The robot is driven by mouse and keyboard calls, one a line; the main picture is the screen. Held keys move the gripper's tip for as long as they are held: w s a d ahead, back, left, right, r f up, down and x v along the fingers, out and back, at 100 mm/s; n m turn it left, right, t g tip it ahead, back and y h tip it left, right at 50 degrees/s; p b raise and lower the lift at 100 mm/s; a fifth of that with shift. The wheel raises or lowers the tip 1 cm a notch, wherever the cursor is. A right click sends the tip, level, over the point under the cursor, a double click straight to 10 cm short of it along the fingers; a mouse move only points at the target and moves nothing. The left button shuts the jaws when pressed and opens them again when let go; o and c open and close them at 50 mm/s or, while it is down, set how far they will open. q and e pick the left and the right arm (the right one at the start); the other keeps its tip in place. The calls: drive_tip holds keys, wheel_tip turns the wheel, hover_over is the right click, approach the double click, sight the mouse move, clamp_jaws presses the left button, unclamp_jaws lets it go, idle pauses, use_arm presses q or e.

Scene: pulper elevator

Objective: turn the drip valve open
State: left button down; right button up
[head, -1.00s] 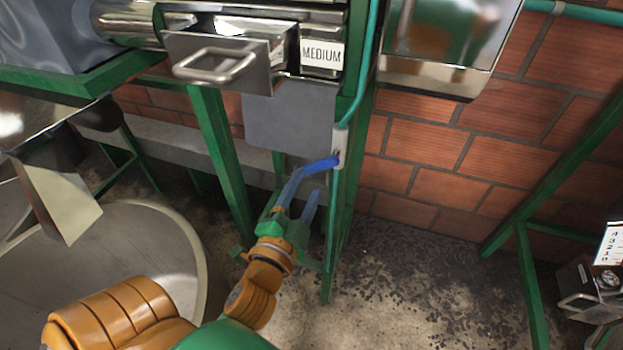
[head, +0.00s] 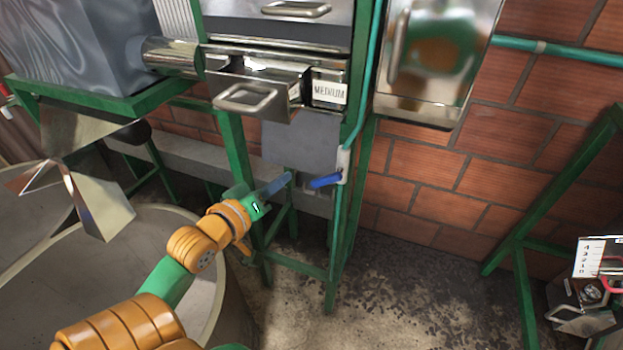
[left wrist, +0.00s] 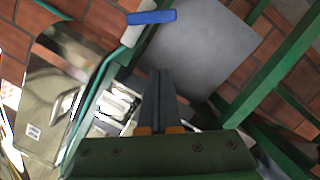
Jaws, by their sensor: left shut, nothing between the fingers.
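The drip valve has a blue lever handle (head: 326,181) on a pale valve body (head: 343,163), fixed on the teal pipe along the green frame leg. The handle points left and slightly down from the body. The blue handle also shows at the top of the left wrist view (left wrist: 152,17), beyond the fingertips. My left gripper (head: 289,176) is shut and empty, just left of the handle and apart from it. Its closed fingers also show in the left wrist view (left wrist: 160,74). My right gripper is not in view.
A drawer with a metal handle (head: 245,98) and a MEDIUM label (head: 329,93) sit above. A steel box (head: 435,60) hangs at upper right. A large round tank (head: 150,225) is at left.

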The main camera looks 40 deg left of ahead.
sight(328, 177)
use_arm(q)
drive_tip(key=w+d+f+p, duration=0.1)
drive_tip(key=w+f, duration=0.4)
drive_tip(key=w, duration=0.3)
drive_tip(key=shift+w+d, duration=0.25)
drive_tip(key=shift+w, duration=0.15)
